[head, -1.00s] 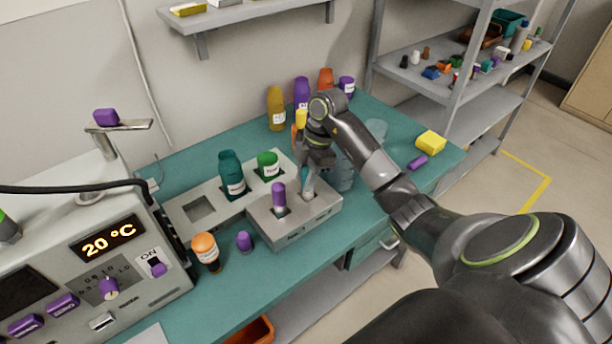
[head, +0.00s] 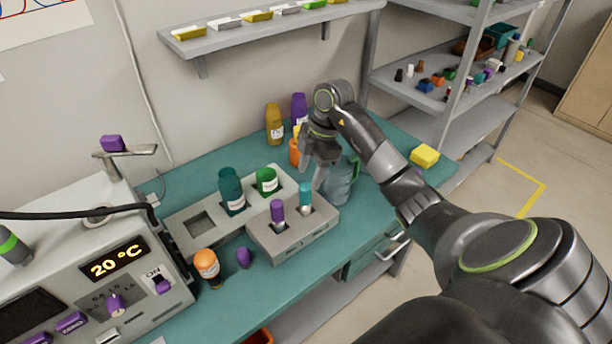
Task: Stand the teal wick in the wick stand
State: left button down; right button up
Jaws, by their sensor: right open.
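The teal wick (head: 306,197) stands upright in the right hole of the grey wick stand (head: 292,240) on the teal bench. A purple wick (head: 278,212) stands in the stand's left hole. My right gripper (head: 313,182) is open and empty, with its fingers just above and behind the teal wick, apart from it as far as I can tell. My left gripper is not in view.
A grey rack with a teal bottle (head: 231,190) and a green bottle (head: 267,181) is behind the stand. An orange-capped bottle (head: 207,266) and a purple piece (head: 244,258) are in front left. A glass jug (head: 341,182) stands close to my gripper.

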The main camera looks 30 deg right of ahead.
jog(key=shift+p+v, duration=1.6)
jog(key=shift+v, duration=1.05)
jog(key=shift+a, duration=0.1)
